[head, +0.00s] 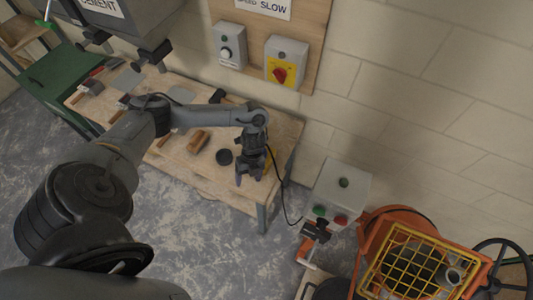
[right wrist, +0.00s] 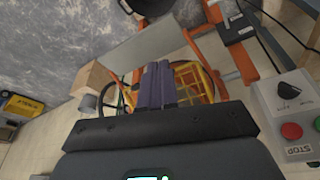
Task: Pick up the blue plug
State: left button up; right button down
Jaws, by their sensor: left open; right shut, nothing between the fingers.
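I cannot make out a blue plug in either view. My left gripper (head: 250,178) is open above the right end of the wooden workbench (head: 205,172), fingers pointing down, with nothing seen between them. A yellow item (head: 270,158) lies partly hidden just behind it. A black cable (head: 285,200) hangs from beside the left gripper at the bench's right end toward a grey control box (head: 342,190); its bench end is hidden. My right gripper (right wrist: 157,86) is shut and empty in the right wrist view, in front of a yellow grid.
A black round item (head: 224,157) and a brown wooden-backed tool (head: 198,141) lie left of the left gripper. An orange mixer with a yellow grid (head: 408,268) stands at lower right. Switch boxes (head: 286,60) hang on the wall behind. A STOP-marked box (right wrist: 288,112) is right of my right gripper.

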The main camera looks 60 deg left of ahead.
pick_arm(q)
jog(key=w+a+r+t+b, duration=0.1)
jog(key=w+a+r, duration=0.1)
jog(key=w+a, duration=0.1)
jog(key=w+a+r+t+y, duration=0.1)
jog(key=w+a+r, duration=0.2)
jog(key=w+a, duration=0.1)
jog(key=w+a+r+n+t+b, duration=0.1)
jog(key=w+a+r, duration=0.2)
jog(key=w+a, duration=0.1)
jog(key=shift+r+y+b, duration=0.15)
jog(key=shift+y+b, duration=0.2)
jog(key=shift+y, duration=0.05)
jog(key=shift+w+d+f+b, duration=0.1)
jog(key=shift+w+f+b, duration=0.1)
jog(key=shift+w+b, duration=0.1)
notch_tip(320, 180, down, 3)
jog(key=shift+f+b, duration=0.1)
jog(key=shift+b, duration=0.55)
jog(key=shift+f, duration=0.5)
jog(key=shift+s+a+f, duration=0.1)
jog(key=shift+a+f, duration=0.05)
jog(key=shift+f, duration=1.2)
jog(key=shift+a+f, duration=0.1)
jog(key=shift+f, duration=1.25)
pick_arm(e)
jog(key=f, duration=0.5)
jog(key=shift+s+d+f, duration=0.1)
jog(key=shift+s+f, duration=0.05)
jog(key=shift+s, duration=0.05)
